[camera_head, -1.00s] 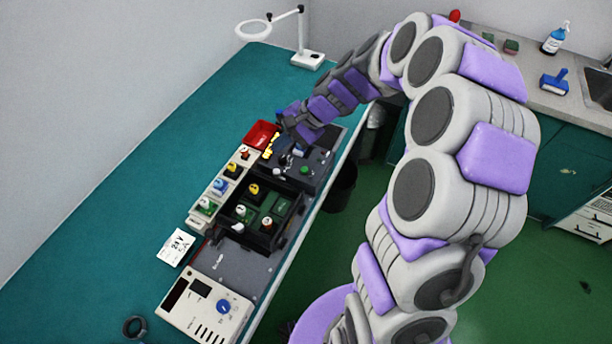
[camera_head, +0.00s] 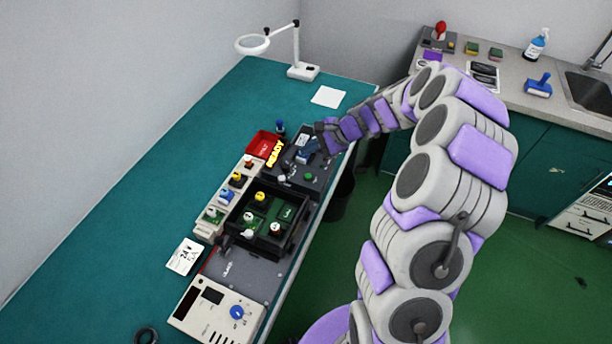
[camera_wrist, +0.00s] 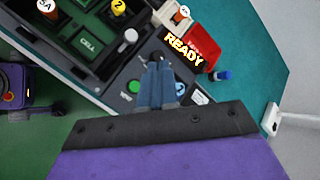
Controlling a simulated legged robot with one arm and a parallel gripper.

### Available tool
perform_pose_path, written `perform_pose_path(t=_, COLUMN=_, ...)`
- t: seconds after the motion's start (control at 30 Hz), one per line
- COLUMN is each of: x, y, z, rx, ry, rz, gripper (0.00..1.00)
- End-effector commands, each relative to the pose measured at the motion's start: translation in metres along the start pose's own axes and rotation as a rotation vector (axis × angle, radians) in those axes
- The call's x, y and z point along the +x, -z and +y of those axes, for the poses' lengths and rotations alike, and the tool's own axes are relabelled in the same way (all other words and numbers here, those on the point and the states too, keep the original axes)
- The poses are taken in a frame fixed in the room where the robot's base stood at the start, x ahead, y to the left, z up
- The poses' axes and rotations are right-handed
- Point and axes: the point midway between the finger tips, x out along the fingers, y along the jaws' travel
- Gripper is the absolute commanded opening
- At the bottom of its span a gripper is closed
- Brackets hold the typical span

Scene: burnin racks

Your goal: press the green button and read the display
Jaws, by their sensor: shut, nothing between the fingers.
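The green button (camera_head: 308,177) sits on a dark panel (camera_head: 322,171) at the right end of the bench equipment. In the wrist view the green button (camera_wrist: 133,86) shows just left of my fingers, uncovered. The display text, glowing yellow, reads "READY" (camera_head: 275,152) beside a red bin; it also shows in the wrist view (camera_wrist: 184,49). My gripper (camera_wrist: 157,62) is shut and empty, over the panel between the button and the display text. In the head view my gripper (camera_head: 305,153) hangs over the panel's far part; its contact with the panel cannot be told.
A red bin (camera_head: 262,143) and a blue-capped item (camera_head: 280,128) stand close by. A black tray (camera_head: 243,238) with green cells and a row of coloured knobs lie nearer. A magnifier lamp (camera_head: 303,71) stands at the back. The teal bench's left side is mostly clear.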

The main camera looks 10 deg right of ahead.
Motion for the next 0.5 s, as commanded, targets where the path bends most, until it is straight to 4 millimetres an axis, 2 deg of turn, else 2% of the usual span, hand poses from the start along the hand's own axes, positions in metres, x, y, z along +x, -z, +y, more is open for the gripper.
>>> perform_pose_path(t=0.23, x=0.011, y=0.011, z=0.009, rx=0.001, ry=0.001, rz=-0.001, gripper=0.00)
perform_pose_path(t=0.5, x=0.038, y=0.026, z=0.027, rx=0.000, ry=-0.001, rz=0.002, gripper=0.00)
